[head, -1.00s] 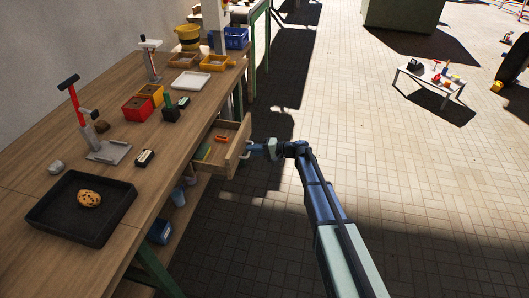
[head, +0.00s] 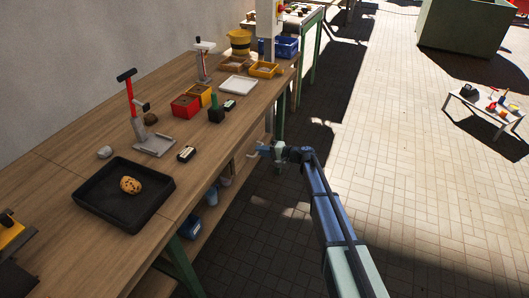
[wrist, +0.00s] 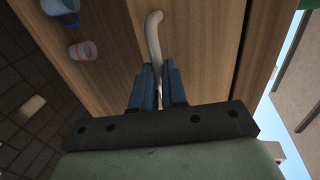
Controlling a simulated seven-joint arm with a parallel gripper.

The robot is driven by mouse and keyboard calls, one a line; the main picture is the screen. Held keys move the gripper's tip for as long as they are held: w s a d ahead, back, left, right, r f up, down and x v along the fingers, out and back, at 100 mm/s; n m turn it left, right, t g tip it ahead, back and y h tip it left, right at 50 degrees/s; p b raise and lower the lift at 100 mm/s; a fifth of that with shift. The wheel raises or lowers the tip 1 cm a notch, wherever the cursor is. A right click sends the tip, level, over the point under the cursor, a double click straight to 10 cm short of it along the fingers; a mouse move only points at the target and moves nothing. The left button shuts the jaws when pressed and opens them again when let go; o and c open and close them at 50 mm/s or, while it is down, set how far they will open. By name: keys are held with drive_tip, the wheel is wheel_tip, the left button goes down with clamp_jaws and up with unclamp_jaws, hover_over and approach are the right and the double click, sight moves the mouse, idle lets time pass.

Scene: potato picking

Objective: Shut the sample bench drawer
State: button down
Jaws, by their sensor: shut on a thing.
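The sample bench (head: 95,135) is a long wooden table along the wall. Its drawer front (wrist: 200,40) is plain wood and fills much of the wrist view. In the head view the drawer no longer stands out from the bench and its inside is hidden; it looks flush or nearly so. A pale curved handle (wrist: 153,35) sticks out from the front. My gripper (wrist: 158,72) is shut on this handle, with a blue finger on each side. In the head view my gripper (head: 260,150) is at the bench's front edge.
On the bench are a black tray (head: 96,189) with a speckled potato (head: 131,185), a red-handled stand (head: 154,146), red and yellow boxes and a white tray (head: 238,85).

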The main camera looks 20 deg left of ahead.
drive_tip(key=shift+a+r, duration=0.1)
drive_tip(key=shift+a, duration=0.2)
drive_tip(key=c, duration=1.4)
unclamp_jaws()
drive_tip(key=shift+a, duration=0.1)
drive_tip(key=shift+c, duration=0.2)
drive_tip(key=shift+o, duration=1.4)
drive_tip(key=shift+d, duration=0.2)
drive_tip(key=v, duration=1.3)
drive_tip(key=shift+d, duration=0.4)
